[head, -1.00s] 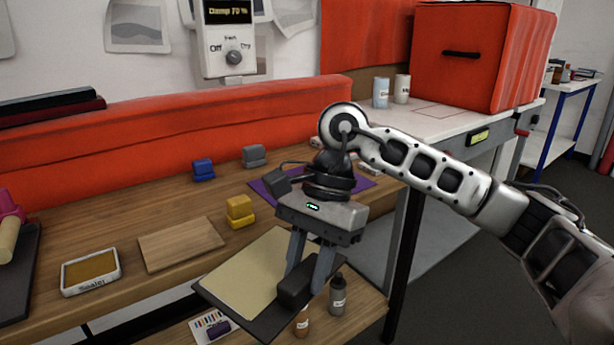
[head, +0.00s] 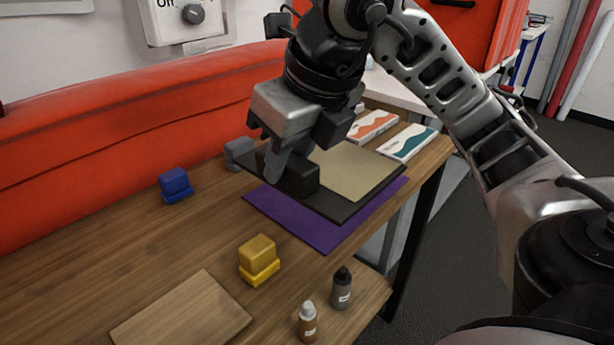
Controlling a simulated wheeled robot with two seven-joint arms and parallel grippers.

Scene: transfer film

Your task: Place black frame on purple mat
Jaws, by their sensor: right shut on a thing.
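The black frame (head: 333,208), a flat dark board with a beige panel inside its border, is over the purple mat (head: 300,224). It covers most of the mat, whose purple shows along the front and right edges. I cannot tell whether the frame touches the mat or hangs just above it. My right gripper (head: 290,176) is shut on the frame's dark block at its left side. My left gripper is not in view.
A grey block (head: 239,153) stands close behind the frame's left corner. A blue block (head: 175,185), a yellow block (head: 259,260) and a wooden board (head: 182,316) lie to the left. Two boxes (head: 408,142) lie behind right. Two bottles (head: 342,289) stand at the front on a lower shelf.

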